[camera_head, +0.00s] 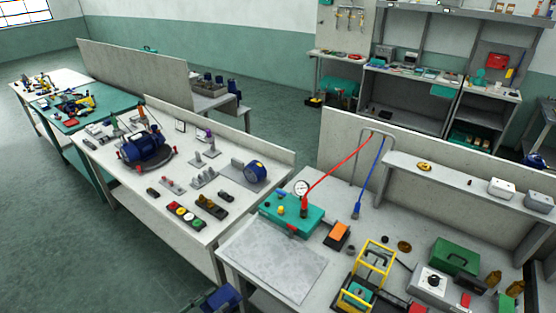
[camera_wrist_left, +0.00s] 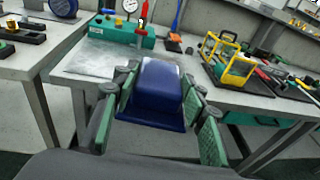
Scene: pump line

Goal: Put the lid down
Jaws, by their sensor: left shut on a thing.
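A blue lid (camera_wrist_left: 158,92), with a rounded top and a wider flat rim, is in the left wrist view between the green-padded fingers of my left gripper (camera_wrist_left: 160,100). The gripper is shut on it. In the head view the lid (camera_head: 222,298) shows at the bottom edge, in front of the near bench, and most of the gripper is cut off or hidden. The lid is held off the bench, with a pale grey mat (camera_head: 275,258) beyond it on the bench top. My right gripper is in neither view.
On the near bench, a teal box with a gauge (camera_head: 290,212) stands behind the mat, and a yellow frame (camera_head: 372,268) stands to its right. A green case (camera_head: 455,257) is farther right. The left bench (camera_head: 205,240) holds a blue motor (camera_head: 145,147) and small parts. The mat is bare.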

